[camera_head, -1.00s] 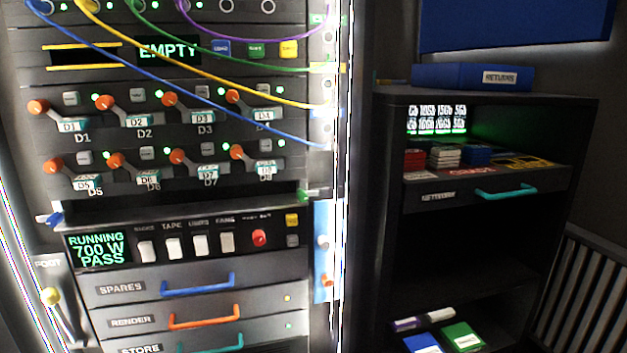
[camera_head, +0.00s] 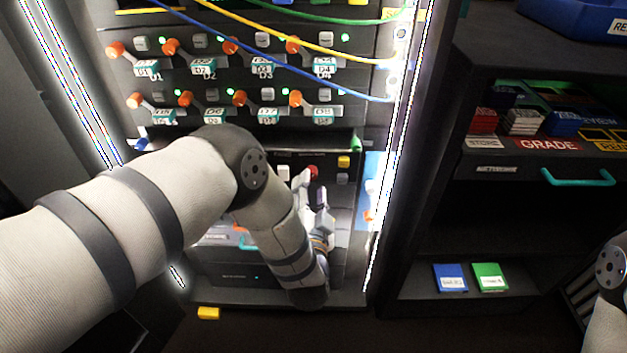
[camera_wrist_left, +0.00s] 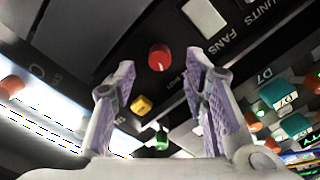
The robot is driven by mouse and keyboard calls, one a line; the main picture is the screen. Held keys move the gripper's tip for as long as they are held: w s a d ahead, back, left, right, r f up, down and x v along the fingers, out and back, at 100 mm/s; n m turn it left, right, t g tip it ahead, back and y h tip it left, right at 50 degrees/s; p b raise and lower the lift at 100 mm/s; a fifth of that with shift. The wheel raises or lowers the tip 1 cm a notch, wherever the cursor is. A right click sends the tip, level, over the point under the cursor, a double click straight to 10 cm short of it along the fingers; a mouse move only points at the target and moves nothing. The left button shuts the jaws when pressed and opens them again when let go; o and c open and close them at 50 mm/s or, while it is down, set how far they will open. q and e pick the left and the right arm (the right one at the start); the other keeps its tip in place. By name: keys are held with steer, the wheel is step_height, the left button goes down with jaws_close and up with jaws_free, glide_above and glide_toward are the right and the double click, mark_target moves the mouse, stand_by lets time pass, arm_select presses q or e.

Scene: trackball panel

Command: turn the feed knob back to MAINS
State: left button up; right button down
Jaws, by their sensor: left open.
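The feed knob appears to be the red round knob (camera_head: 313,171) on the panel with the white rocker switches; its label is too small to read. In the left wrist view the red knob (camera_wrist_left: 159,57) has a small pale pointer mark and sits beyond the fingers, in line with the gap. My left gripper (camera_head: 314,192) is open, just below and in front of the knob. In the left wrist view its two purple-padded fingers (camera_wrist_left: 160,75) are apart with nothing between them. My arm hides the panel's display. My right gripper is out of view.
A yellow button (camera_wrist_left: 143,104) lies close to the left finger. Rows of orange-tipped levers (camera_head: 240,97) and drooping cables (camera_head: 300,70) are above. A dark shelf unit (camera_head: 420,292) stands right. A yellow block (camera_head: 208,313) lies at the rack's foot.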

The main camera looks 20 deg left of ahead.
mark_target(312, 177)
arm_select(q)
steer(key=x, duration=0.3)
steer(key=shift+w, duration=0.1)
steer(key=shift+c, duration=0.6)
jaws_close()
steer(key=shift+n, duration=0.3)
steer(key=n, duration=0.5)
steer(key=shift+n, duration=0.3)
steer(key=n, duration=0.5)
steer(key=shift+n, duration=0.3)
